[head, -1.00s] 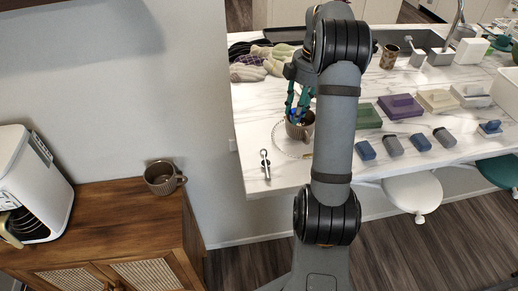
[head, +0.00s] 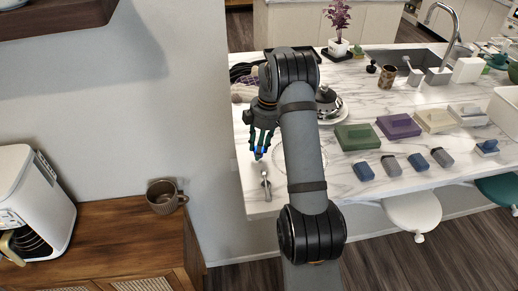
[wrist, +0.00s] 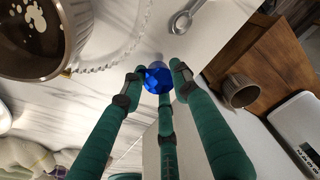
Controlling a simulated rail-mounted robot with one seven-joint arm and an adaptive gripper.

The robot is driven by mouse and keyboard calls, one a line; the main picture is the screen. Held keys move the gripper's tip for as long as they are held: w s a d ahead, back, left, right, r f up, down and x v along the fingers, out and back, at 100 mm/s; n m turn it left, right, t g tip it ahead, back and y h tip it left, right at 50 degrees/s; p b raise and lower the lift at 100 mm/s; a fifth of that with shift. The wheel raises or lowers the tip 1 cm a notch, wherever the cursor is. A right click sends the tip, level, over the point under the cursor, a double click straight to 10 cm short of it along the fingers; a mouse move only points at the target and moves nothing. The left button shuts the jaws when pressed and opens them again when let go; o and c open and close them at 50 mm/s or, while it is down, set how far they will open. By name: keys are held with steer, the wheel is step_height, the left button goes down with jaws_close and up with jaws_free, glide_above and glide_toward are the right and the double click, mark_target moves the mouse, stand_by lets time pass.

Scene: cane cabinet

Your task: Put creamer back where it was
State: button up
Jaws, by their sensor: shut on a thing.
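My gripper (head: 258,150), with teal fingers, is shut on a small blue faceted object (wrist: 157,78), which may be the creamer. The fingertips close around it in the wrist view. In the head view my gripper is above the left end of the marble counter, near a silver spoon (head: 266,182). The wrist view shows the spoon (wrist: 183,20) too, apart from the fingers. A brown cup (wrist: 72,58) of dark liquid with white blobs is at the upper left there. In the head view my arm seems to hide that cup.
A clear beaded plate (head: 281,168) lies by the spoon. Another brown mug (head: 164,196) stands on the wooden cabinet (head: 115,232) beside a white coffee machine (head: 35,205). Several coloured boxes, such as the green one (head: 357,138), stand right of my arm.

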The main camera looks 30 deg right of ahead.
steer(key=shift+f, duration=0.7)
steer(key=shift+f, duration=0.25)
steer(key=o, duration=0.9)
steer(key=shift+r, duration=0.1)
steer(key=shift+r, duration=0.1)
steer(key=r, duration=0.4)
steer(key=d+r, duration=0.1)
steer(key=r, duration=0.3)
steer(key=s+r, duration=0.1)
steer(key=r, duration=0.3)
steer(key=shift+d, duration=0.25)
